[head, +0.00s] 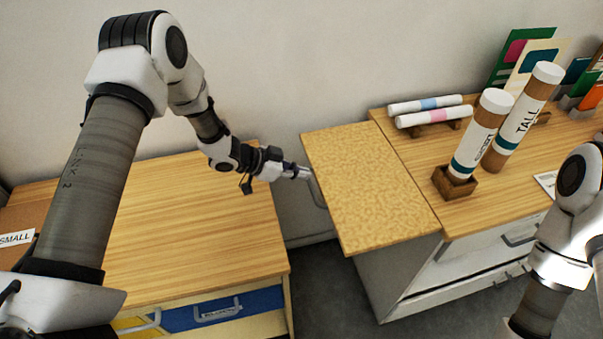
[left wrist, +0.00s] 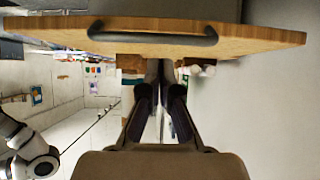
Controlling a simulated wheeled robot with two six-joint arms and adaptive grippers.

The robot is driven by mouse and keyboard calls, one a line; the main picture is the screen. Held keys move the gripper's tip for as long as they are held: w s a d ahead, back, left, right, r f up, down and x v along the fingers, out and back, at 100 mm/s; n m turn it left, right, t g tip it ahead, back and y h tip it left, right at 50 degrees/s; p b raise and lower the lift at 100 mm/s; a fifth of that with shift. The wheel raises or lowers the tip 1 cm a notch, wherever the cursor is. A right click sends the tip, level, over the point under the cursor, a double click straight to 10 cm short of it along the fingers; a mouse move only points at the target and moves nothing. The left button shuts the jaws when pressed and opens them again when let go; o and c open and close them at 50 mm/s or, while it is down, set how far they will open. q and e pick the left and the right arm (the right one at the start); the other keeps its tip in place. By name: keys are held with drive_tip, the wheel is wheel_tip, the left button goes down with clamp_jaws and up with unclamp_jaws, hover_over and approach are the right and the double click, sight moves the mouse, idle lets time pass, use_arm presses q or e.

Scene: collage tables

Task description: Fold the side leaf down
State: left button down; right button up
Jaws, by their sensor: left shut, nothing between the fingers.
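The side leaf (head: 370,185) is a speckled tan panel at the left side of the right table. It stands out level with the tabletop. A dark handle (head: 317,188) is at its left edge. My left gripper (head: 306,173) is shut and empty beside that edge, close to the handle; I cannot tell whether it touches. In the left wrist view the leaf (left wrist: 260,37) spans the top, with the handle (left wrist: 150,33) on it and my shut fingers (left wrist: 159,75) just below. My right gripper is out of view; only part of that arm shows.
The right table (head: 480,205) bears labelled tubes (head: 520,115), a wooden holder (head: 454,183), lying rolls (head: 432,113) and upright cards (head: 540,62). The left table (head: 180,220) has a clear top, with a box marked SMALL (head: 18,238) at its left. A floor gap (head: 315,270) separates the tables.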

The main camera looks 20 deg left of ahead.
use_arm(q)
drive_tip(key=shift+d+f, duration=0.15)
drive_tip(key=shift+f, duration=0.8)
